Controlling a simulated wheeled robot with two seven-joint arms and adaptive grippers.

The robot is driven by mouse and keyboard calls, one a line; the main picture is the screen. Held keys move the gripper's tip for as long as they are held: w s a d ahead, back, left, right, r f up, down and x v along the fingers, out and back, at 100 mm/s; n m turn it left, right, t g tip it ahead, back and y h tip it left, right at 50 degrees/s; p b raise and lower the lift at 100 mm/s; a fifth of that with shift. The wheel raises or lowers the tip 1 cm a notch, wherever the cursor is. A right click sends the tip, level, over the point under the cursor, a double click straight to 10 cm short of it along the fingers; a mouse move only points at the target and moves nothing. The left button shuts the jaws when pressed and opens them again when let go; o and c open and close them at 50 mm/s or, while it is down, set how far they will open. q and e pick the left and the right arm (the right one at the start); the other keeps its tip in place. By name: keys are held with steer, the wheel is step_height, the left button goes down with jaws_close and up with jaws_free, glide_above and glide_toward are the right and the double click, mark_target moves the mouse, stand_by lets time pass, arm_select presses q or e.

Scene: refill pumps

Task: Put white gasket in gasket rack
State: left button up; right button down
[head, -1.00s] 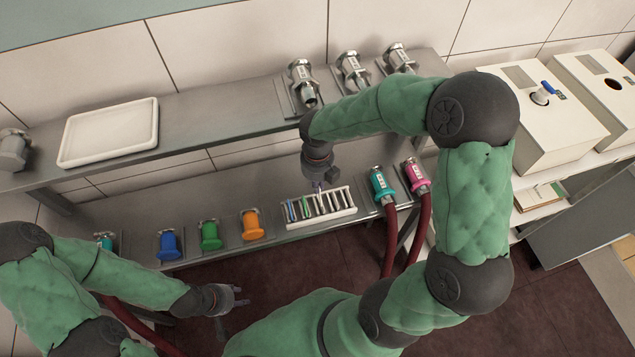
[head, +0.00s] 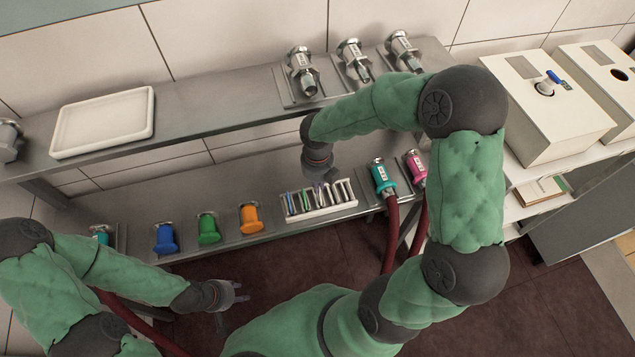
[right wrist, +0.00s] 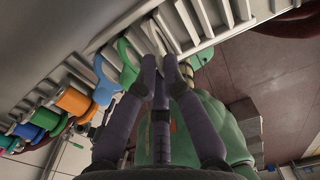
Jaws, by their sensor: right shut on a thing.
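The white gasket rack (head: 322,212) stands on the lower shelf, with upright slots. A blue gasket (right wrist: 103,75) and a green gasket (right wrist: 128,65) sit in its slots. My right gripper (head: 319,187) reaches down over the middle of the rack. In the right wrist view its fingers (right wrist: 160,62) close together at the slots, shut on a pale piece that looks like the white gasket (right wrist: 153,38). The gasket blends with the white slats, so I cannot tell how deep it sits. My left gripper (head: 238,292) is low in front of the shelf, away from the rack, with its fingers apart and empty.
Blue (head: 165,239), green (head: 208,230) and orange (head: 250,218) pump parts stand left of the rack. Teal (head: 382,178) and pink (head: 415,167) couplings with red hoses stand right. A white tray (head: 103,124) and metal couplings (head: 302,72) are on the upper shelf.

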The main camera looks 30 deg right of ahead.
steer(key=shift+f, duration=0.2)
steer(key=c, duration=1.3)
jaws_free()
steer(key=shift+r, duration=0.1)
step_height(320, 180, up, 7)
steer(key=shift+r, duration=0.15)
steer(key=shift+s, duration=0.1)
